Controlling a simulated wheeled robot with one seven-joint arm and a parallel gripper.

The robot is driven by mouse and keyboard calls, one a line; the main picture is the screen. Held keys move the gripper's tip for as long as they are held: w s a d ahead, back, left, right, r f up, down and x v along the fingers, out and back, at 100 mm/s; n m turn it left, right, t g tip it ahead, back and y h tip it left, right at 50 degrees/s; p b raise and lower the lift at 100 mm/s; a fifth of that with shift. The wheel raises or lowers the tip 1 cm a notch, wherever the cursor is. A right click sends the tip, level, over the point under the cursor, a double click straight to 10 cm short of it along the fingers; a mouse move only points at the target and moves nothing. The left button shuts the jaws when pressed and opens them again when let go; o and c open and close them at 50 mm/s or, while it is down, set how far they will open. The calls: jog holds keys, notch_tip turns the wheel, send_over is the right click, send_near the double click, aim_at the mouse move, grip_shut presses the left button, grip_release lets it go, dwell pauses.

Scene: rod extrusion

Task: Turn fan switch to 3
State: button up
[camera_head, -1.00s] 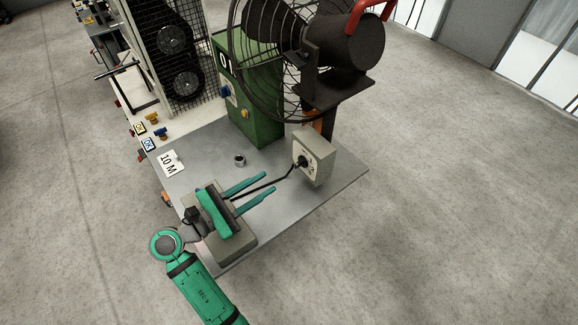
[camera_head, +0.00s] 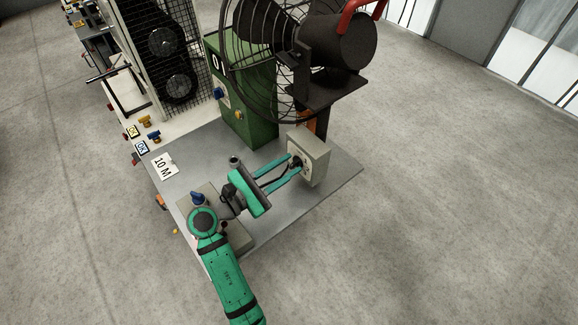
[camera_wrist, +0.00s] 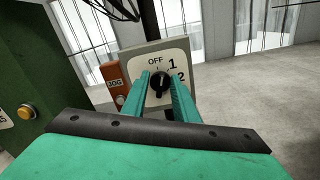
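The fan switch is a pale box (camera_head: 313,158) on the bench below the black fan (camera_head: 335,50). Its black knob (camera_wrist: 160,83) faces my gripper in the wrist view. OFF is printed above the knob, with 1 and 2 to its upper right and right; the 3 is hidden by my right finger. The knob's pointer looks roughly upright, towards OFF. My gripper (camera_wrist: 160,76) has its two green fingers apart, one on each side of the knob. I cannot tell whether they touch it. In the head view my gripper (camera_head: 294,169) reaches the switch face.
A green cabinet (camera_head: 246,95) stands behind, left of the fan. A grey-beige box with a blue knob (camera_head: 197,198) is under my wrist. An orange JOG box (camera_wrist: 115,80) adjoins the switch.

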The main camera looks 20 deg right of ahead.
grip_shut()
jog(key=shift+d, duration=0.1)
jog(key=shift+r, duration=0.1)
jog(key=shift+s+m, duration=0.1)
jog(key=shift+m, duration=0.3)
jog(key=m, duration=0.4)
jog(key=shift+s+m, duration=0.15)
jog(key=shift+m, duration=0.15)
jog(key=shift+f+m, duration=0.2)
jog(key=shift+m, duration=0.9)
